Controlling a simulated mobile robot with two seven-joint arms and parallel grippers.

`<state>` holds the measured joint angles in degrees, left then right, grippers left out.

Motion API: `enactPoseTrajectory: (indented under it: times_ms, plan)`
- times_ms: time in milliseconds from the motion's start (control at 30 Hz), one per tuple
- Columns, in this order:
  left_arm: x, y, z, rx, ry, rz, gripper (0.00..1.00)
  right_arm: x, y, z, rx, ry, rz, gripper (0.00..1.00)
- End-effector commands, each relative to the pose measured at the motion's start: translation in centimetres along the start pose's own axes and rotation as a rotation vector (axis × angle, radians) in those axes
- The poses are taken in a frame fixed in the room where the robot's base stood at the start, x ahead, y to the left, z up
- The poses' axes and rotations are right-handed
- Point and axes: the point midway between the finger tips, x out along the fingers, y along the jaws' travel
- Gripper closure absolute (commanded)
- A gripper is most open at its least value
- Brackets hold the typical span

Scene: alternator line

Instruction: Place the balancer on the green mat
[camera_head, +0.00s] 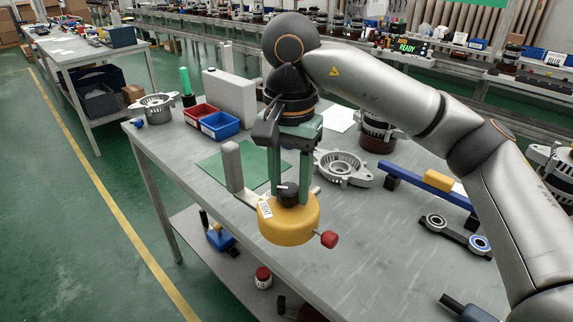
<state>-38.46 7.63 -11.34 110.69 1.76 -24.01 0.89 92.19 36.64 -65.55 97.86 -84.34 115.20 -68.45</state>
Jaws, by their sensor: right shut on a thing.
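The balancer (288,222) is a yellow round body with a black cap, a white label and a red knob at its lower right. My right gripper (290,188) points down with its two green fingers shut around the black cap. The balancer hangs in front of the green mat (215,164) in the picture, near the table's left edge; its height above the table is hard to tell. The green mat lies flat on the grey table, partly hidden behind my gripper and a grey upright piece. My left gripper is not in view.
Red (199,114) and blue (220,126) bins and a light grey case (230,98) stand behind the mat. A metal alternator housing (343,168) lies right of it. A blue and yellow tool (437,182) and a dark bar with rings (455,234) lie further right.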

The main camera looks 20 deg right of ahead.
Motion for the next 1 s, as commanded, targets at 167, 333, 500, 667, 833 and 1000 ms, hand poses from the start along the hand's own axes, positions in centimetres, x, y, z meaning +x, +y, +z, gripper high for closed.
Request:
enactPoseTrajectory:
  times_ms: [167,333,500,667,833,1000]
  plan:
    - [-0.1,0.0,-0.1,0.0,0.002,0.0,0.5,-0.3,-0.1,0.5,-0.005,0.001,-0.003,1.0]
    - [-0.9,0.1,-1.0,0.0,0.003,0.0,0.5,0.8,0.3,0.2,-0.101,0.004,0.0,1.0]
    - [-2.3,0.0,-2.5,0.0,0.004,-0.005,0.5,3.6,1.7,0.1,-0.332,0.009,0.005,1.0]
    - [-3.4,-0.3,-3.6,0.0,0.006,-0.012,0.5,6.2,3.4,0.6,-0.569,0.008,0.005,1.0]
    - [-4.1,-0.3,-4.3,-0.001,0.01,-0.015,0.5,8.1,4.9,1.3,-0.758,0.004,0.002,1.0]
    - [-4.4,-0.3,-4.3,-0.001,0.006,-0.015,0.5,8.9,5.5,1.7,-0.843,0.004,-0.002,1.0]
